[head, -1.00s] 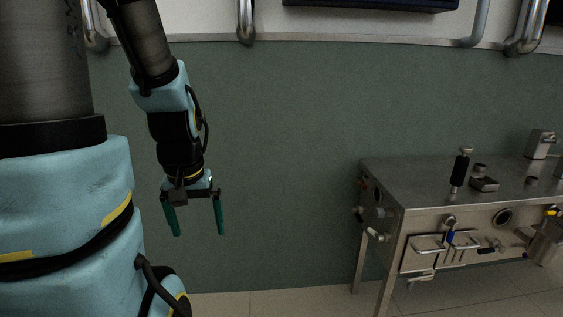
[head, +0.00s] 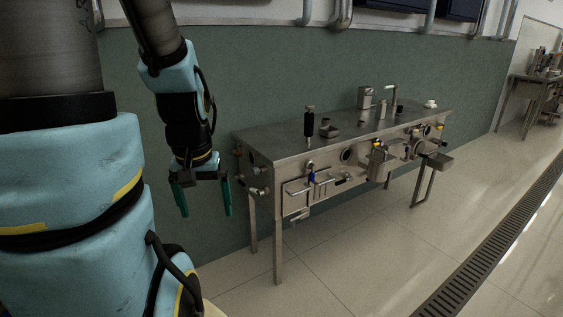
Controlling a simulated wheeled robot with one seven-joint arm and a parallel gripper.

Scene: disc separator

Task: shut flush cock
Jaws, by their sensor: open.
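My gripper (head: 204,198) hangs open and empty at the left of the head view, its two green fingers pointing down. It shows to the left of a steel bench (head: 255,150) and apart from its fittings. The bench's front panel carries several small fittings. Valve fittings (head: 257,191) also stick out at the bench's left end. I cannot tell which of these is the flush cock, or whether it is open or shut.
A black-handled upright fitting (head: 309,122) and a steel tap (head: 393,100) stand on the bench top. The tiled floor (head: 370,255) in front is clear, with a drain grate (head: 480,265) at the right.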

